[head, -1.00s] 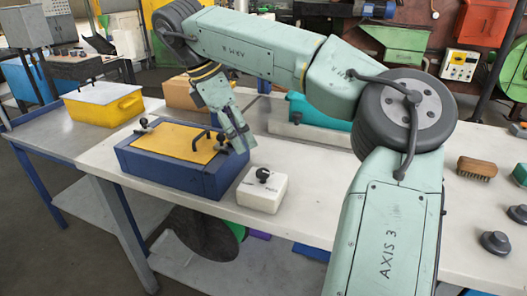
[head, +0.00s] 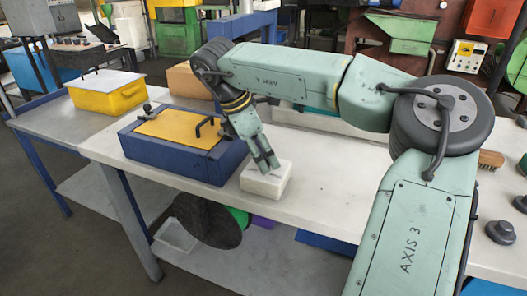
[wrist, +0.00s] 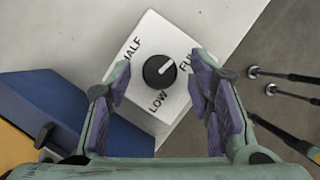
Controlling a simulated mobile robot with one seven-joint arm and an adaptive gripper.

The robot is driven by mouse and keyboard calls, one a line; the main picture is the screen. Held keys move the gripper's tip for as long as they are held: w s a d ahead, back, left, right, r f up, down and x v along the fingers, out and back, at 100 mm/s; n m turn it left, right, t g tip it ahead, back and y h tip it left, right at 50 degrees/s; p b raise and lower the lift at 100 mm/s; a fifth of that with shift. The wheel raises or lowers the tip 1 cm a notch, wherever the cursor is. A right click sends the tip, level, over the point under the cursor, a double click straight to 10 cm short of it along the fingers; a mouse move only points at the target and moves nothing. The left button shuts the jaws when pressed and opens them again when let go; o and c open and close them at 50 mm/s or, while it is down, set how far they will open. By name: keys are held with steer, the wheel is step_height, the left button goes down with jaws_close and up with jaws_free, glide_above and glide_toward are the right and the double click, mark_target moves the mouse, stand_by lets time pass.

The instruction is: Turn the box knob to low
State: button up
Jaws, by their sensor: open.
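The white box (head: 266,182) stands on the workbench just right of the blue box. In the wrist view the white box (wrist: 150,30) carries a round black knob (wrist: 157,74) with the words HALF, LOW and FULL around it. The knob's white mark lies on its upper right side, toward FULL; LOW is at the lower side. My gripper (wrist: 161,82) is open above the box, one purple-padded finger on each side of the knob, with gaps between. In the head view my gripper (head: 266,160) hides the knob.
The blue box (head: 175,160) with a yellow top and black handles stands close on the left. A yellow bin (head: 108,95) is farther left. A brush (head: 490,159) and dark knobs lie at the right. The bench in front of the white box has little room before its edge.

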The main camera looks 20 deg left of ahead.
steer(key=shift+c, duration=0.3)
jaws_close()
stand_by(0.3)
